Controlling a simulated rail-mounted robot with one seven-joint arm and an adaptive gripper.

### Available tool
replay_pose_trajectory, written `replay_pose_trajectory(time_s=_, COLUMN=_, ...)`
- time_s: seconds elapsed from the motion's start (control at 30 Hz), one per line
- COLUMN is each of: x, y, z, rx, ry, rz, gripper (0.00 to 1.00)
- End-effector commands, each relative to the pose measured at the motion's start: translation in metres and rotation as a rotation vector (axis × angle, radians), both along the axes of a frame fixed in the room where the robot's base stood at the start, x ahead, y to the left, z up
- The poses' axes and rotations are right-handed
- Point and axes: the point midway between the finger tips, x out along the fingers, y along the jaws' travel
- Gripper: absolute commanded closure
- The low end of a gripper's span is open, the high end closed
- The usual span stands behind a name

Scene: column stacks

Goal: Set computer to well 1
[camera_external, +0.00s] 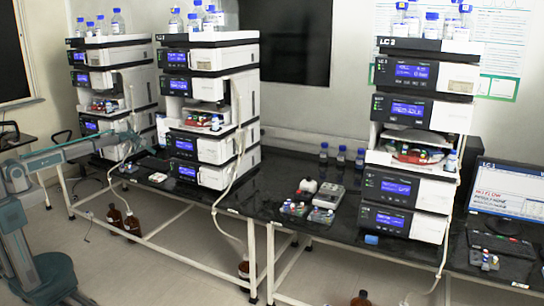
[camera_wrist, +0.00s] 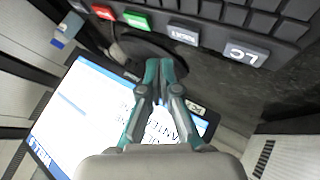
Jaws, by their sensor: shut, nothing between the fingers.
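In the wrist view a computer monitor (camera_wrist: 75,110) shows a lit white and blue screen with dark text, tilted in the picture and partly hidden by my gripper. Beside it is a black keyboard (camera_wrist: 270,20) with a row of larger keys along its edge: a red key (camera_wrist: 103,12), a green key (camera_wrist: 137,20), a white key (camera_wrist: 184,34) and a grey key marked LC (camera_wrist: 246,53). My gripper (camera_wrist: 160,68) is shut and empty, its tips over the dark gap between monitor and keys. I cannot tell whether it touches anything. In the external view my arm reaches toward the left stack.
Instrument stacks (camera_external: 205,110) with bottles on top stand along the black bench (camera_external: 270,185). A second computer monitor (camera_external: 508,190) with red text stands at the far right. Vial racks (camera_external: 307,213) sit mid-bench. White tubing hangs down beside the stacks.

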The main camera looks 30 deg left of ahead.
Motion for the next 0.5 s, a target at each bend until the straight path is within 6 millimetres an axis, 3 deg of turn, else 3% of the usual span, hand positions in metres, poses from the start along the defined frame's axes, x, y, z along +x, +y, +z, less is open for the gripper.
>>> replay_pose_trajectory(time_s=0.13, x=-0.0001, y=0.0000, z=-0.0140, rx=0.000, ry=0.001, rz=-0.001, gripper=1.00)
replay_pose_trajectory(time_s=0.5, x=-0.0001, y=0.0000, z=-0.0163, rx=0.000, ry=0.001, rz=-0.001, gripper=1.00)
